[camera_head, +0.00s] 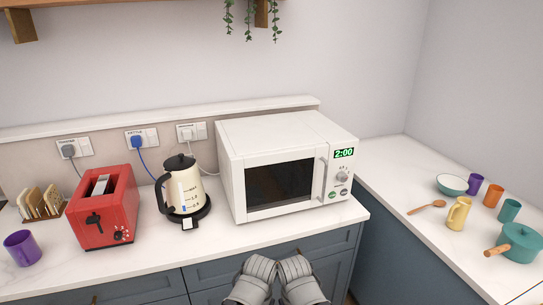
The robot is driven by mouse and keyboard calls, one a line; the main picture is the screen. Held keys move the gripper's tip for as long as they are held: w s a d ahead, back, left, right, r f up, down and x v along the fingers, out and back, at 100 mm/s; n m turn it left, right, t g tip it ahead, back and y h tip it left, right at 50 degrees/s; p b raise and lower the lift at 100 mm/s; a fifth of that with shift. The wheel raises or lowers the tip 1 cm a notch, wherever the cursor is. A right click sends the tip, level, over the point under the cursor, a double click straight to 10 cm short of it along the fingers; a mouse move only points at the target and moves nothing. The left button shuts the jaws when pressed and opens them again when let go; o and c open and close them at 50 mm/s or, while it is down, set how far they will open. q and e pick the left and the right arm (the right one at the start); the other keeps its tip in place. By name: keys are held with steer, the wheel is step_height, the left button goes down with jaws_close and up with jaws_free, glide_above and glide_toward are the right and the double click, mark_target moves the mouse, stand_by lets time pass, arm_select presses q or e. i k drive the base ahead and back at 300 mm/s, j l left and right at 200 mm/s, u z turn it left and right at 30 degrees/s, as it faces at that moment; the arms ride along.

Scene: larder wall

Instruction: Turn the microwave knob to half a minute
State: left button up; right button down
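The white microwave (268,136) stands on the counter with its door closed. Its green display (344,153) reads 2:00. The round knob (342,176) is on the panel at the right of the door handle, below the display; its pointer is too small to read. My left gripper (258,272) and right gripper (297,272) show as grey shapes side by side at the bottom centre, in front of the counter and well below the knob. Neither touches the microwave. Their fingertips are not clear enough to tell open from shut.
A cream kettle (184,187), a red toaster (103,209), a toast rack (42,204) and a purple mug (22,248) stand left of the microwave. The right counter holds mugs, a bowl (452,184), a wooden spoon (427,208) and a teal pot (518,243). The counter before the microwave is clear.

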mark_target(342, 175)
steer(key=i+l+z, duration=0.15)
steer(key=z, duration=0.2)
steer(key=i+l+z, duration=0.1)
steer(key=i+z, duration=0.25)
steer(key=i+l+z, duration=0.1)
steer(key=z, duration=0.25)
